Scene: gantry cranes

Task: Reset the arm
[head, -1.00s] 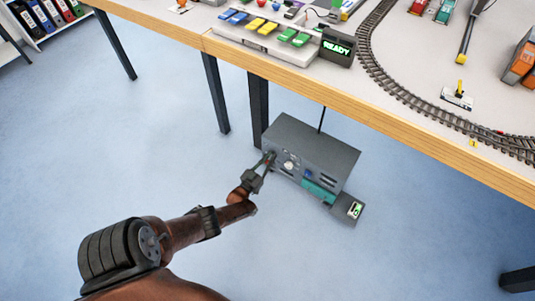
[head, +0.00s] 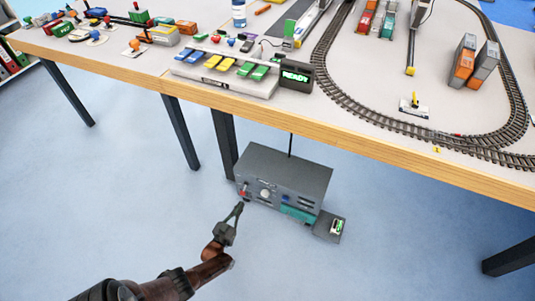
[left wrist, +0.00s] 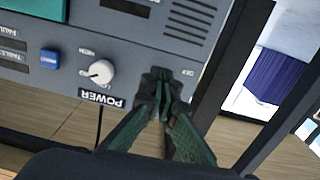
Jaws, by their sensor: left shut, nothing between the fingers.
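My left gripper (head: 239,207) is shut and empty, just in front of the lower left of a grey power box (head: 284,178) below the table. A small red switch (head: 243,191) shows on the box's front, just above the fingertips. In the left wrist view the shut fingers (left wrist: 160,84) cover part of the panel beside the word POWER. A white knob (left wrist: 101,71) and a blue button (left wrist: 50,57) sit left of them. The picture does not settle whether the fingertips touch the panel. My right gripper is not in view.
The table (head: 300,120) with a wooden edge stands above the box. It carries a control panel with coloured levers, a READY display (head: 296,77), a train track (head: 350,105) and containers (head: 464,65). Table legs (head: 182,133) stand left of the box. The floor in front is clear.

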